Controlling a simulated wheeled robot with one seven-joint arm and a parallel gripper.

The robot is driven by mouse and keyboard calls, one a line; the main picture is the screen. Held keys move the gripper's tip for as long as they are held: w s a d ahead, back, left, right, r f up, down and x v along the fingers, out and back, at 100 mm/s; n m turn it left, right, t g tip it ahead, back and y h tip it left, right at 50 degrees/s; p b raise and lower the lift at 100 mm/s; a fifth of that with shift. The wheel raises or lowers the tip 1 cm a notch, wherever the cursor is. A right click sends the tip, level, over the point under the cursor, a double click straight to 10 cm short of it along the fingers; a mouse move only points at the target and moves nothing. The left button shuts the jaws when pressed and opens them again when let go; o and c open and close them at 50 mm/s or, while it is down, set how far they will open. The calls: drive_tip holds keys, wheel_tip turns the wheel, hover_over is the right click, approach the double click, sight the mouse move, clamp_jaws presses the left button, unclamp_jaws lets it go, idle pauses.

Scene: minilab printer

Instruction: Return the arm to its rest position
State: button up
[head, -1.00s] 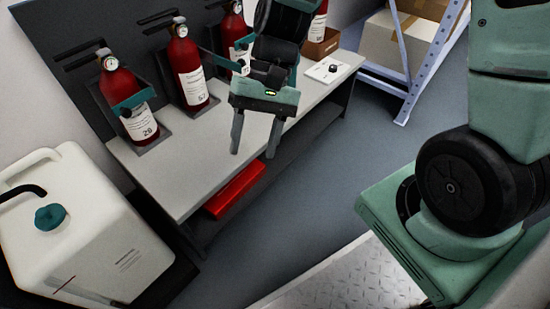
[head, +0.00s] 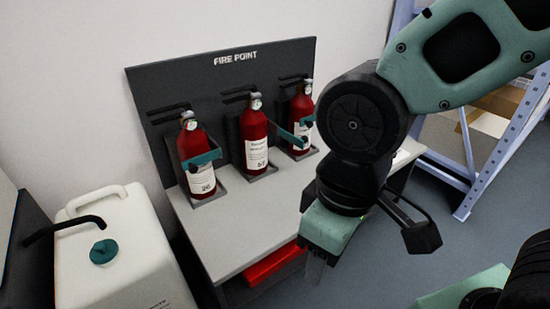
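My gripper (head: 318,268) hangs below the green wrist block in the middle right of the head view, in front of the bench's front edge. Its fingers are faint and seen edge-on, so I cannot tell how far apart they are. No held object shows. My arm is bent, with its upper link running to the top right corner and the dark joint above the wrist.
Three red extinguishers (head: 196,160), (head: 254,135), (head: 301,115) stand in brackets on the grey bench (head: 235,232), before the fire point board (head: 228,72). A white jerrycan (head: 125,255) is at left, a blue rack (head: 507,140) at right. Open floor (head: 395,255) lies right of the bench.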

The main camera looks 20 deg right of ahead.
wheel_tip(320, 180, up, 43)
drive_tip(key=p, duration=4.2)
